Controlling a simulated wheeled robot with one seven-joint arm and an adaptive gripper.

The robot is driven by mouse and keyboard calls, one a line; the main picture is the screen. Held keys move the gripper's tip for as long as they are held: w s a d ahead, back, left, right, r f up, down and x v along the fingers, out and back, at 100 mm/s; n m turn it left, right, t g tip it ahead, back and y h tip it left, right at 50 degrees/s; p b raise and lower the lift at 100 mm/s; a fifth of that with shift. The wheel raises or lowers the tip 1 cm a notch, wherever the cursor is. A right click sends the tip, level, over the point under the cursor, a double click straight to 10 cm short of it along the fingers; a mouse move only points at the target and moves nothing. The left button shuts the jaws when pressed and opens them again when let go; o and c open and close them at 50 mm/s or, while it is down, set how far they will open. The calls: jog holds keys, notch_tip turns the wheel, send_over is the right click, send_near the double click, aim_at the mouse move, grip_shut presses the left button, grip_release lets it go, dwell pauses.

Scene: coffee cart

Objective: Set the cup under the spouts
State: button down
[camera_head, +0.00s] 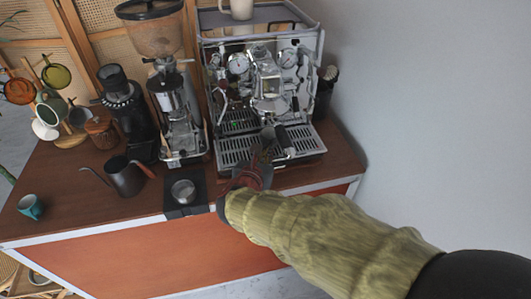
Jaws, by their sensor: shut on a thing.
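The espresso machine (262,85) stands at the back right of the cart, with a slotted drip tray (232,152) at its base. A portafilter with a black handle (284,141) sits at its front; the spouts are too small to make out. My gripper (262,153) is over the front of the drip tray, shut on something. The held thing is mostly hidden by the gripper and I cannot tell whether it is a cup. A teal cup (30,207) is at the cart's left front, apart from the gripper.
A grinder (179,120), a gooseneck kettle (125,177) and a black mat (184,208) with a metal tamper (183,190) stand left of the machine. Mugs hang on a rack (68,141) at the far left. A pale wall (430,110) closes off the right.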

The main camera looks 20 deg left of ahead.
jog(key=c, duration=2)
grip_release()
jog(key=shift+o, duration=0.4)
jog(key=v, duration=1.2)
